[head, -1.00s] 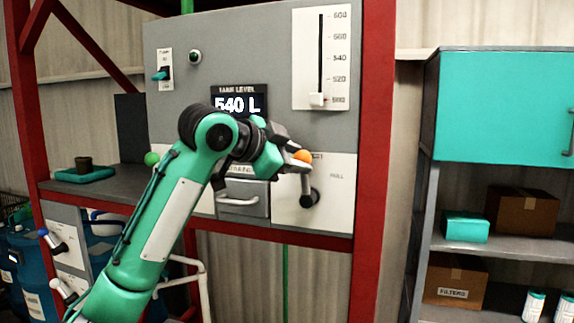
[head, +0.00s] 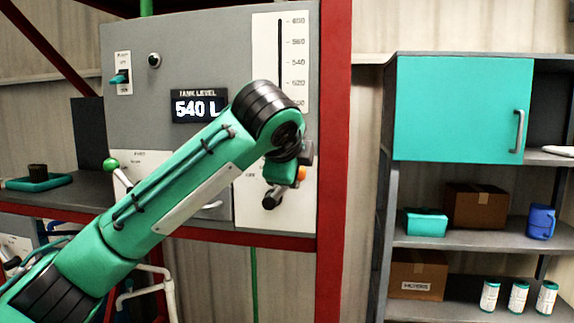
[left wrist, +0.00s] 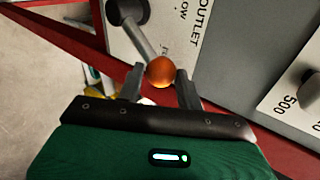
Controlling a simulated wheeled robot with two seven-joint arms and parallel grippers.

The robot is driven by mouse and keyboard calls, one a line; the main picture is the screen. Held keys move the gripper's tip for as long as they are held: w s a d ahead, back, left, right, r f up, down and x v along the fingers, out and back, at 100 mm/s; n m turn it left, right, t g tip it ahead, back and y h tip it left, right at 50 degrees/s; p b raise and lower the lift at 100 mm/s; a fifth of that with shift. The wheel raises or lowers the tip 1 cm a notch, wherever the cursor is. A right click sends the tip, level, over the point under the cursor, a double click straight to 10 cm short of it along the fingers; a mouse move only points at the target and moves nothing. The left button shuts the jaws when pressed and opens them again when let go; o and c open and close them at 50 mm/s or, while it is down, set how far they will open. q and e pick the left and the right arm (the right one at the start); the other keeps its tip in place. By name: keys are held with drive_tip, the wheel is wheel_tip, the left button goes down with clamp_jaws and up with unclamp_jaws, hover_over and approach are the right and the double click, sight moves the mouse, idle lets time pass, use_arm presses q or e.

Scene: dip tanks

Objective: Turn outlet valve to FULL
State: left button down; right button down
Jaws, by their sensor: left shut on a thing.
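The outlet valve has an orange ball knob (head: 302,173) on a grey lever with a dark hub (head: 271,198), low on the right of the grey panel. The lever leans up and to the right from the hub. In the left wrist view the orange knob (left wrist: 160,71) sits between my left gripper's fingers (left wrist: 160,84), which are shut on it. The lever (left wrist: 142,40) runs from the knob to the dark hub, beside the OUTLET label (left wrist: 203,22). My right gripper is not in view.
A display (head: 199,105) reads 540 L. A green-knobbed valve (head: 111,165) is on the left of the panel. A red post (head: 334,160) stands just right of the outlet valve. A shelf unit with a teal cabinet (head: 460,105) is further right.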

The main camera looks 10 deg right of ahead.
use_arm(q)
drive_tip(key=shift+d+m, duration=0.25)
drive_tip(key=shift+m, duration=0.05)
drive_tip(key=shift+f+y, duration=0.15)
drive_tip(key=shift+y, duration=0.25)
drive_tip(key=c, duration=1.2)
unclamp_jaws()
drive_tip(key=shift+o, duration=1.3)
drive_tip(key=shift+f, duration=0.1)
drive_tip(key=b+v, duration=0.6)
drive_tip(key=v, duration=0.7)
drive_tip(key=shift+s+b, duration=0.35)
